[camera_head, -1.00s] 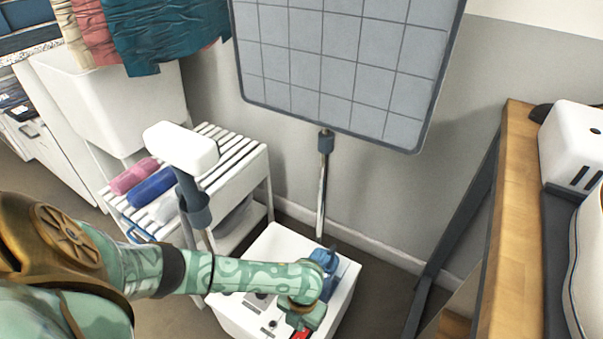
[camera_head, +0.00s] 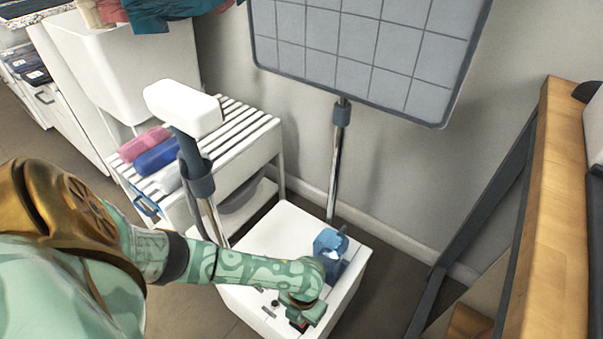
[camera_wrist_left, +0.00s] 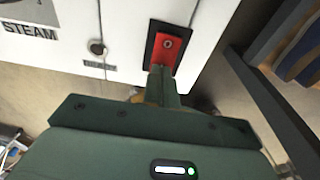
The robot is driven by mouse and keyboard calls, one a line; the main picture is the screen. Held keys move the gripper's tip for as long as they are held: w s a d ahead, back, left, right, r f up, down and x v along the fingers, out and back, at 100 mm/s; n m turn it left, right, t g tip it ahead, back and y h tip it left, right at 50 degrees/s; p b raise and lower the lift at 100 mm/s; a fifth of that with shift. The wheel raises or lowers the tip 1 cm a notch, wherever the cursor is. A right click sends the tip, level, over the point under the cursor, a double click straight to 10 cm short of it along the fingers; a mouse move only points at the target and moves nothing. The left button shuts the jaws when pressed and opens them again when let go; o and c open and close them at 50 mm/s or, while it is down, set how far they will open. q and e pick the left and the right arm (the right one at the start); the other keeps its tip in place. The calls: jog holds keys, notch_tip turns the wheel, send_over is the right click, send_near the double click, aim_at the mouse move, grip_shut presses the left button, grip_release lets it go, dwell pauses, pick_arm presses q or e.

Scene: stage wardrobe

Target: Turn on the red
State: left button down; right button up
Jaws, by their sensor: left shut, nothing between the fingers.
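A red rocker switch (camera_wrist_left: 166,46) in a black frame sits on the white face of a box in the left wrist view. A small round mark shows on the red part. My left gripper (camera_wrist_left: 163,76) is shut and empty, its fingertips over the near end of the switch; I cannot tell whether they touch it. In the head view my left gripper (camera_head: 303,312) is over the front of the white box (camera_head: 277,239) and hides most of the switch. My right gripper is not in view.
A round knob (camera_wrist_left: 97,47) and a "STEAM" label (camera_wrist_left: 30,30) are beside the switch. A blue object (camera_head: 330,245) sits on the box. A slatted shelf (camera_head: 235,130) stands at left, a wooden table (camera_head: 558,210) at right. A pole with a grid panel (camera_head: 365,50) rises behind.

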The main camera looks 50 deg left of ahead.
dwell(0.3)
pick_arm(q)
jog(key=shift+s+f, duration=0.1)
jog(key=shift+f, duration=0.15)
jog(key=shift+w+a+r, duration=0.15)
jog(key=shift+w+r, duration=0.15)
jog(key=shift+w, duration=0.45)
